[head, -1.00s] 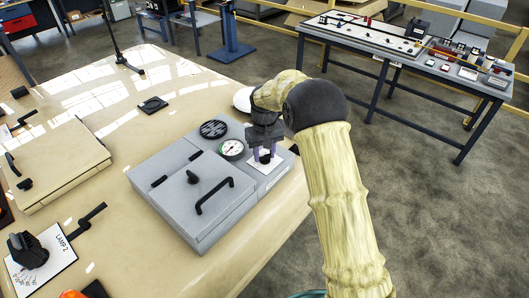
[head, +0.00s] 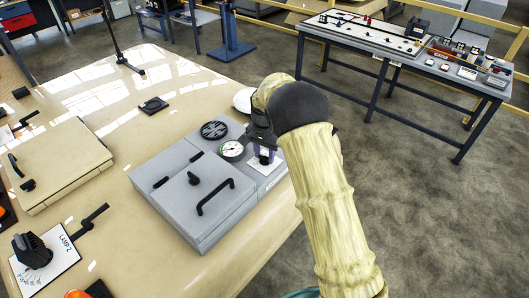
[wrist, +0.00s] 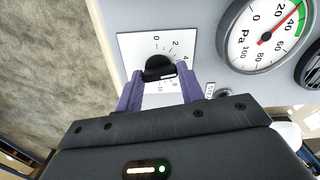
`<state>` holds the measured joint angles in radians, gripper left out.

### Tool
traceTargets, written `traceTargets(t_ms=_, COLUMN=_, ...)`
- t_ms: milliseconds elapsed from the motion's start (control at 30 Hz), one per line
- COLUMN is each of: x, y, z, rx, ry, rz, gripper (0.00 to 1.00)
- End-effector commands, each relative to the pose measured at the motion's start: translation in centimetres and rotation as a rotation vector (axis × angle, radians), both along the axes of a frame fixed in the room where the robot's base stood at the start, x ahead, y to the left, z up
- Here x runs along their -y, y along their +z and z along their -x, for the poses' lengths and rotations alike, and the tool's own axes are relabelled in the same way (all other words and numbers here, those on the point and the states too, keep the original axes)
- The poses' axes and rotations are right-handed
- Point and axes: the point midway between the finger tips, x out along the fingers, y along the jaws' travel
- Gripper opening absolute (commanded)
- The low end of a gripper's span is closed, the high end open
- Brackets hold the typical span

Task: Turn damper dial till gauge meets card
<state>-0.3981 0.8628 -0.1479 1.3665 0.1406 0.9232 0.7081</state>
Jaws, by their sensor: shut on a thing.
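The damper dial is a black knob (wrist: 160,68) on a white plate (wrist: 130,46) with a number scale from 0 to 10. My gripper (wrist: 160,88) is shut on it, with a purple finger on each side. In the head view my gripper (head: 264,158) is over the right part of the grey box, and my arm hides some of it. The round pressure gauge (wrist: 262,30), marked Pa, is beside the dial. Its red needle points between 20 and 40, near a green arc. In the head view the gauge (head: 232,149) is too small to read. I cannot make out a setpoint card.
A beige box (head: 60,165) and the LAMP 2 plate (head: 62,262) stand left on the bench. A small label (wrist: 209,91) is near the gauge.

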Motion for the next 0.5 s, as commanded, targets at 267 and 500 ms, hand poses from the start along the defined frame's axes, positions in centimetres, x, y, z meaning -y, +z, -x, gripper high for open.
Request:
traceTargets(t_ms=267, x=-0.03, y=0.16, z=-0.09, rx=0.003, ry=-0.164, rz=-0.001, gripper=0.15)
traceTargets(t_ms=500, x=-0.03, y=0.11, z=-0.11, rx=0.003, ry=-0.218, rz=-0.001, gripper=0.15)
